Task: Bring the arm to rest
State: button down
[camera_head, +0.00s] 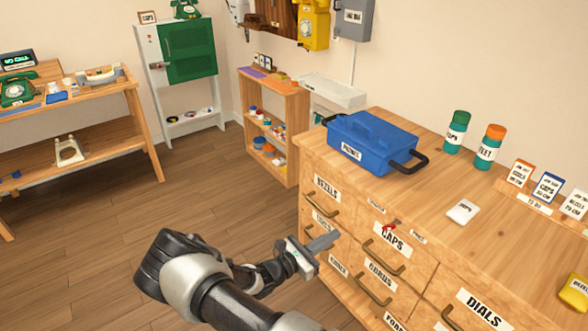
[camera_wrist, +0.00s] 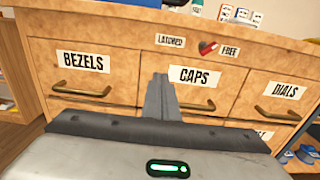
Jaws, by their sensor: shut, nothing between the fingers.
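My gripper (camera_head: 324,242) is shut and empty, in front of the wooden drawer cabinet (camera_head: 455,226) in the head view. In the wrist view the closed fingers of my gripper (camera_wrist: 158,78) point at the cabinet front, between the BEZELS drawer (camera_wrist: 83,72) and the CAPS drawer (camera_wrist: 205,90). The fingertips overlap the cabinet in the picture, but I cannot tell the exact gap. My arm reaches in from the bottom of the head view, bent at the elbow. The drawers in view look closed.
A red latch (camera_wrist: 208,48) sits between LATCHED and FREE labels. On the cabinet top stand a blue toolbox (camera_head: 370,140), two canisters (camera_head: 456,132), a white card (camera_head: 463,211) and small boxes. A workbench (camera_head: 90,105) stands at the left. The wooden floor (camera_head: 110,225) between is clear.

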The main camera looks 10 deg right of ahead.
jog(key=s+a+r+m+y, duration=0.4)
jog(key=s+r+m+y, duration=0.3)
jog(key=r, duration=0.5)
jog(key=s+a+r+m+g+y, duration=0.1)
jog(key=s+a+r+m+y, duration=0.3)
jog(key=s+r+m, duration=0.65)
jog(key=s+a+r+m+y, duration=0.5)
jog(key=s+r+y, duration=0.15)
jog(key=r, duration=0.75)
notch_tip(320, 180, up, 20)
jog(key=s+p, duration=0.1)
jog(key=p, duration=1.9)
jog(key=shift+h, duration=0.45)
jog(key=shift+d, duration=0.15)
